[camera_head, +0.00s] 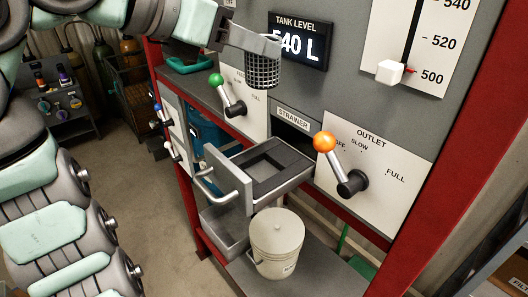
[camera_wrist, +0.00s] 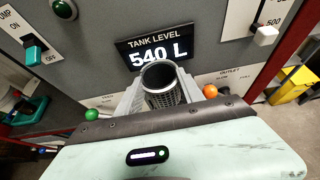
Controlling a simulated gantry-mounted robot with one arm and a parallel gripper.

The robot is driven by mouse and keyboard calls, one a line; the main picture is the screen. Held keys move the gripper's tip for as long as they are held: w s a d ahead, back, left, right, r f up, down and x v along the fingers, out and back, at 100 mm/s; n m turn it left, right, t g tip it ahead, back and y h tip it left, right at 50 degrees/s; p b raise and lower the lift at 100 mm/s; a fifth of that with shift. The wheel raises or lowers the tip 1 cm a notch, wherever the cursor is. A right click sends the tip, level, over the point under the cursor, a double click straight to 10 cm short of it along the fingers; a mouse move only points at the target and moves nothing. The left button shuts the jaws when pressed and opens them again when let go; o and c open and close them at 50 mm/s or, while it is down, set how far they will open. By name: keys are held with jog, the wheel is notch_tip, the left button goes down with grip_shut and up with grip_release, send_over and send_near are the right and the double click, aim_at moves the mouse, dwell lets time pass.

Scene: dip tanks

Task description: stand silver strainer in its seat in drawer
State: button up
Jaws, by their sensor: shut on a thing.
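The silver strainer (camera_head: 263,73) is a mesh cylinder held upright in the air in front of the tank panel. My gripper (camera_head: 270,46) is shut on it near its upper rim. In the wrist view the strainer (camera_wrist: 163,84) sits between my gripper's fingers (camera_wrist: 160,88), its dark open top showing. Below it, the drawer (camera_head: 228,172) labelled STRAINER is pulled open. The seat (camera_head: 268,170) is a square recess inside the drawer, and it looks empty. The strainer is well above the drawer, apart from it.
An orange-knobbed outlet lever (camera_head: 324,142) stands right of the drawer, and a green-knobbed lever (camera_head: 216,80) stands to its upper left. The tank level display (camera_head: 300,42) reads 540 L, close behind the strainer. A lidded pail (camera_head: 277,245) stands below the drawer.

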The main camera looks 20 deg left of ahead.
jog(key=shift+s+f+b, duration=0.15)
jog(key=shift+f+b, duration=0.65)
jog(key=shift+f, duration=8.65)
jog(key=shift+f, duration=0.2)
jog(key=o, duration=1.4)
